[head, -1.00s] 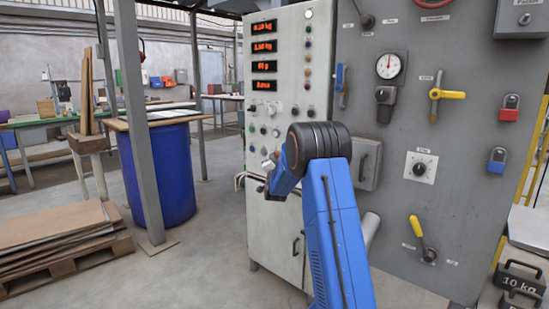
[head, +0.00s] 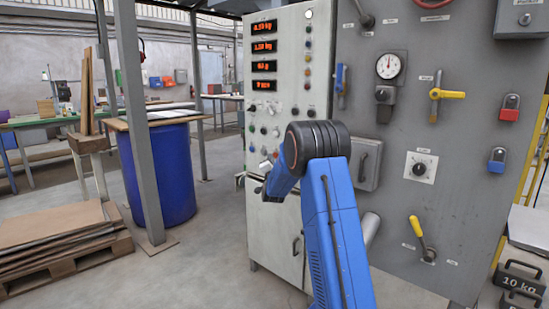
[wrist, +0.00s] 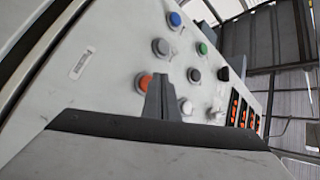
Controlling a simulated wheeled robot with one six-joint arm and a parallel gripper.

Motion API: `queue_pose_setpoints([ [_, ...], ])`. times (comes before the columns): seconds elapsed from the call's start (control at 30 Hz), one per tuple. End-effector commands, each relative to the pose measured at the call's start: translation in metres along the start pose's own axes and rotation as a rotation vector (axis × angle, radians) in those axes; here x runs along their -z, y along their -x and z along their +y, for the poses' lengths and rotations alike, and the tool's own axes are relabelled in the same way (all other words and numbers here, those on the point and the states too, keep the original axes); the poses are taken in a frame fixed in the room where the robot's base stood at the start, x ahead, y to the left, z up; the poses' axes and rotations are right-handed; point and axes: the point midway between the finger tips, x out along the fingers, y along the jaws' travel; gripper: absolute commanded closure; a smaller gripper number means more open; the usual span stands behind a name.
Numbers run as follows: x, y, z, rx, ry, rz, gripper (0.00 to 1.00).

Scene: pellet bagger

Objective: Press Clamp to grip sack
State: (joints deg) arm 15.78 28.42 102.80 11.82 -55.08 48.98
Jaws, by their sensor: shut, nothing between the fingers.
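The control cabinet's pale panel (head: 285,60) carries several buttons and knobs. Their labels are too small to read, so I cannot tell which one is Clamp. In the wrist view I see an orange button (wrist: 145,83), a blue one (wrist: 174,20), a green one (wrist: 202,48), a black one (wrist: 223,73) and several grey or white ones, such as the white one (wrist: 185,106). My gripper (wrist: 160,98) is shut and empty. Its tips overlap the right edge of the orange button; I cannot tell whether they touch it. In the head view my arm mostly hides the gripper.
Red number displays (head: 263,46) sit at the panel's upper left. The grey cabinet face (head: 455,150) at right has a gauge (head: 389,66), yellow-handled valves (head: 447,94) and padlocks (head: 510,108). A blue drum (head: 160,170) and stacked boards (head: 60,235) stand left.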

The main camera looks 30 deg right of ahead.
Motion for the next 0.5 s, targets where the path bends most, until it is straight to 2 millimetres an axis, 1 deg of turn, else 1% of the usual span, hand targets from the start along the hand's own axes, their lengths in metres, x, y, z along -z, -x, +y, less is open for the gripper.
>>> queue_pose_setpoints([
  [0.17, -0.004, 0.005, -0.005, 0.001, 0.000, -0.001, 1.00],
  [0.5, -0.019, 0.025, -0.018, 0.000, 0.000, -0.002, 1.00],
])
